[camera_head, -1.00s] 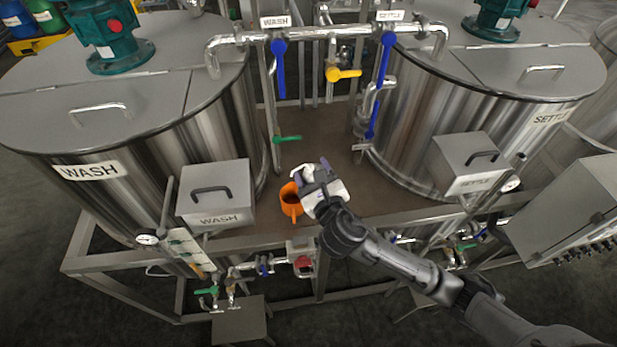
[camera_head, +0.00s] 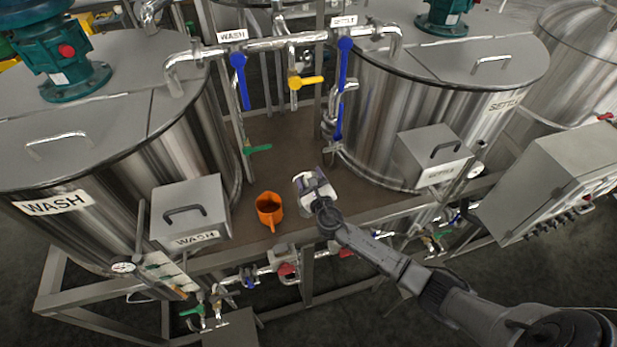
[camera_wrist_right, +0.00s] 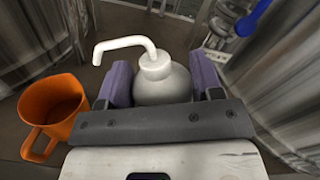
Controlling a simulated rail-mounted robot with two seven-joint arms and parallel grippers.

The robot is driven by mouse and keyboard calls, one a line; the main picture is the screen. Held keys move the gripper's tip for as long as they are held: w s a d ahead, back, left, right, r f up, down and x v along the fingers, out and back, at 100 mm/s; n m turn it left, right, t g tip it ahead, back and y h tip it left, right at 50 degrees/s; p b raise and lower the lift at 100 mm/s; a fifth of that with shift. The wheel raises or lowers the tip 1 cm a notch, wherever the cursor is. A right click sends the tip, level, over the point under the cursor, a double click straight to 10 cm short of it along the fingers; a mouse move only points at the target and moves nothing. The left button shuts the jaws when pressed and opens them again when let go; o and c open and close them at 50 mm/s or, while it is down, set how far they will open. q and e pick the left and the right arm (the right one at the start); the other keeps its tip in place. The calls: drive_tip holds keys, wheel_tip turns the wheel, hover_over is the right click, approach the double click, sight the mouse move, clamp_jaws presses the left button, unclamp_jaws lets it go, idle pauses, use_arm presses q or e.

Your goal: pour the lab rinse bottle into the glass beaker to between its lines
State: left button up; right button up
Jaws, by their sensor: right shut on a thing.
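My right gripper (camera_head: 312,184) is over the brown deck between the two tanks. In the right wrist view its purple fingers are shut on the rinse bottle (camera_wrist_right: 162,84), a pale round-shouldered bottle with a white bent spout. The bottle looks about upright, and its spout points left. Its lower part is hidden by the gripper. In the head view my gripper hides most of the bottle. I cannot make out a glass beaker in either view. My left gripper is not in view.
An orange jug (camera_head: 270,210) stands on the deck left of my right gripper and also shows in the wrist view (camera_wrist_right: 54,108). The WASH box (camera_head: 190,208) and SETTLE box (camera_head: 432,157) flank the deck. Pipes with blue and yellow valve handles run behind.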

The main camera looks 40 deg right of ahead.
drive_tip(key=shift+d+f+n, duration=0.15)
drive_tip(key=shift+n, duration=0.55)
drive_tip(key=shift+d+f+n, duration=0.1)
drive_tip(key=shift+f+n, duration=0.3)
drive_tip(key=shift+n, duration=0.4)
drive_tip(key=shift+s+f+n, duration=0.1)
drive_tip(key=shift+f+n, duration=0.2)
drive_tip(key=shift+n, duration=0.4)
drive_tip(key=shift+d+f+n+b, duration=0.15)
drive_tip(key=shift+f+n+b, duration=0.25)
drive_tip(key=shift+n, duration=0.3)
drive_tip(key=shift+f+n, duration=0.35)
drive_tip(key=shift+n, duration=0.05)
drive_tip(key=shift+d+f+n, duration=0.1)
drive_tip(key=shift+f+n, duration=0.3)
drive_tip(key=shift+n, duration=0.2)
drive_tip(key=shift+f+n+p, duration=0.3)
drive_tip(key=shift+n+p, duration=0.05)
drive_tip(key=shift+n, duration=0.15)
